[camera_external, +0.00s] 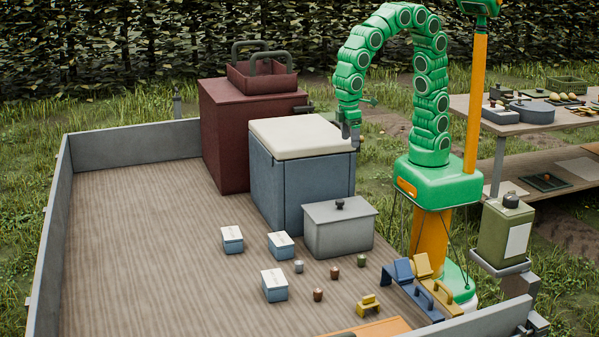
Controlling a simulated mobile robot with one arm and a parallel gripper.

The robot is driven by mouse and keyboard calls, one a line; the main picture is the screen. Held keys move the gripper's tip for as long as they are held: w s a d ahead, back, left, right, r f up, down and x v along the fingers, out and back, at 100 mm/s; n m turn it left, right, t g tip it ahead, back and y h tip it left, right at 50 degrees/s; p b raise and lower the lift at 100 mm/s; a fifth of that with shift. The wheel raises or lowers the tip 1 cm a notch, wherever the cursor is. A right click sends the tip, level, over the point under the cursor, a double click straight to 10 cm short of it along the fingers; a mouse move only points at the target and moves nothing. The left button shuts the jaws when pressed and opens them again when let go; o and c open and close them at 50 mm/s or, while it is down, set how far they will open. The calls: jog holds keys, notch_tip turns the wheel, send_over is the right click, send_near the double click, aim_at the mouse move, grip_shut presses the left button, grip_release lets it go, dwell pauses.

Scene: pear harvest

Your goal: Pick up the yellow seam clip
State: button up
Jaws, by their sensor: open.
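A small yellow clip-shaped piece (368,306) lies on the trailer's wooden floor near the front, apart from the things around it. Another yellow piece (441,293) with a handle lies to its right, among blue bracket-like pieces (399,271). I cannot tell for certain which yellow piece is the seam clip. My gripper (351,140) hangs from the green arm, high beside the white-lidded blue box, well above and behind the yellow pieces. It is open, and I see nothing in it.
A blue box with a white lid (300,137), a dark red cabinet (225,140) and a grey lidded box (338,230) stand at the back. Small blue-white boxes (281,245) and several small cups (318,295) lie before them. The left floor (130,240) is clear; low walls (120,143) edge it.

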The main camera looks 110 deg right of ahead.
jog(key=w+a+f, duration=0.6)
jog(key=w+a, duration=0.2)
jog(key=a, duration=0.2)
jog(key=t, duration=0.1)
send_over(369, 296)
jog(key=shift+n+y, duration=0.3)
jog(key=shift+n, duration=0.1)
jog(key=f, duration=2.3)
jog(key=shift+w+d+f, duration=0.15)
jog(key=shift+w+f, duration=0.05)
jog(key=shift+f, duration=0.2)
jog(key=shift+s+a+f, duration=0.1)
jog(key=shift+a+f, duration=0.15)
jog(key=shift+f, duration=1.35)
jog(key=f, duration=0.3)
jog(key=shift+s+d+f, duration=0.15)
jog(key=shift+s+f, duration=0.1)
jog(key=shift+f, duration=0.1)
jog(key=shift+w+f, duration=0.1)
jog(key=shift+f, duration=0.6)
